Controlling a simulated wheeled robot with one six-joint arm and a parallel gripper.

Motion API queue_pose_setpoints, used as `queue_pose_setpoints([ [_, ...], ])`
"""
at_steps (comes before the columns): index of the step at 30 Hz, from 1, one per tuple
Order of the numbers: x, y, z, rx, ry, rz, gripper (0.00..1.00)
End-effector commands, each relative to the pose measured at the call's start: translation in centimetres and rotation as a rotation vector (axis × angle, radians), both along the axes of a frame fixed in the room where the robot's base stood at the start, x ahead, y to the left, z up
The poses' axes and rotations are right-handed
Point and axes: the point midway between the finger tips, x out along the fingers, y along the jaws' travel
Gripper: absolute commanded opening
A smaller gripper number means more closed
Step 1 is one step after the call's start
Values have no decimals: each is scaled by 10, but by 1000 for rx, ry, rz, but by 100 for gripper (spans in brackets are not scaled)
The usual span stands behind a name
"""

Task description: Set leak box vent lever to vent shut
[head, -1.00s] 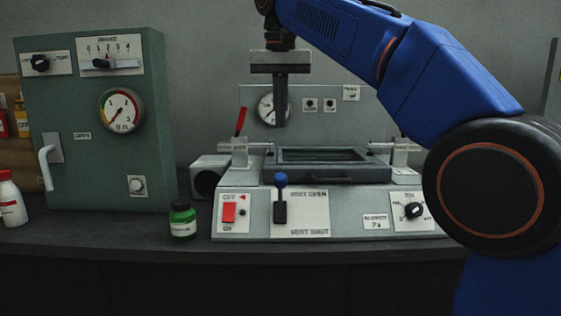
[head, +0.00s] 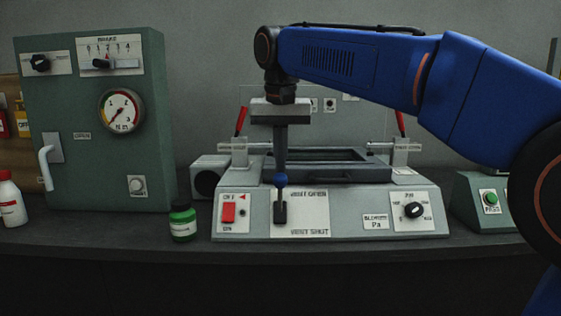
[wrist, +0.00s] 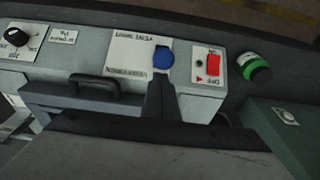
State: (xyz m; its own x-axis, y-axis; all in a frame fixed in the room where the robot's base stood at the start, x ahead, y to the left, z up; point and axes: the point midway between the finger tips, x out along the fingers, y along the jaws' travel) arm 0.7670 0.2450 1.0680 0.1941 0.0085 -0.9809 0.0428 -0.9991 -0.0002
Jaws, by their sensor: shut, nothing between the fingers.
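The leak box (head: 340,222) stands on the bench, with a vent lever on its sloped front. The lever has a blue ball knob (head: 281,180) over a dark slot (head: 280,212). It points up, towards the "vent open" label (head: 309,194); "vent shut" (head: 309,231) is below. My gripper (head: 280,168) points down with its fingers shut and empty, right at the top of the knob. In the wrist view the shut fingers (wrist: 160,88) end beside the blue knob (wrist: 163,60). I cannot tell whether they touch it.
A red switch (head: 229,212) is left of the lever and a black dial (head: 414,210) to the right. A framed lid (head: 350,172) with a handle lies behind. A green bottle (head: 183,222) and green cabinet (head: 90,170) stand left, a PASS button box (head: 482,215) right.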

Motion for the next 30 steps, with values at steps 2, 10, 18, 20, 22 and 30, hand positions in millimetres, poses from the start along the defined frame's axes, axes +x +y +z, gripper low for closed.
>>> queue_pose_setpoints([
  [2,-2,0,-1,0,1,0,0],
  [10,-2,0,-1,0,0,0,0],
  [18,-6,-1,-1,2,-27,0,0],
  [20,-9,-1,-1,2,-43,0,0],
  [22,-14,-1,-2,4,-69,2,0],
  [30,-38,-2,-9,10,-231,4,0],
])
